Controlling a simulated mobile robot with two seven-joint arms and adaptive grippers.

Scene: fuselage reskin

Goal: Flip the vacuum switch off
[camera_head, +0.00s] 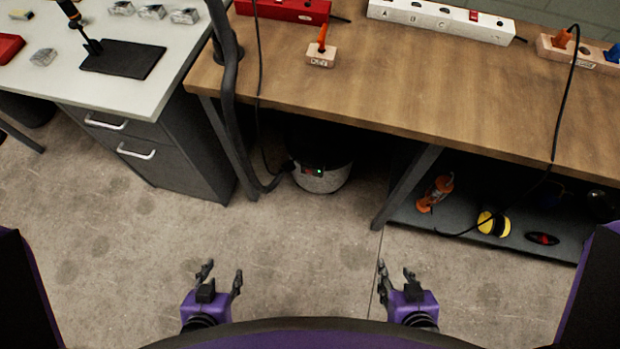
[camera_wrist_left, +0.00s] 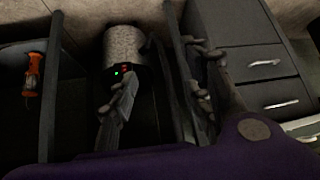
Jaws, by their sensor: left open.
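The vacuum (camera_head: 322,182) is a grey speckled canister on the floor under the wooden bench, its upper part in shadow. Its small dark panel (camera_head: 313,171) faces me, with a red part on the left and a lit green light on the right. In the left wrist view the vacuum (camera_wrist_left: 124,44) and the panel's green and red spots (camera_wrist_left: 117,71) show upside down. My left gripper (camera_head: 222,268) is open and empty, in front of the vacuum and to its left, well apart from it. My right gripper (camera_head: 395,268) is open and empty, to the vacuum's right.
A black hose (camera_head: 230,95) runs down to the vacuum's left side. The wooden bench (camera_head: 420,90) overhangs it, with bench legs on both sides. A grey drawer cabinet (camera_head: 150,150) stands left; a low shelf (camera_head: 470,222) with tools stands right. The floor (camera_head: 300,245) before the vacuum is clear.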

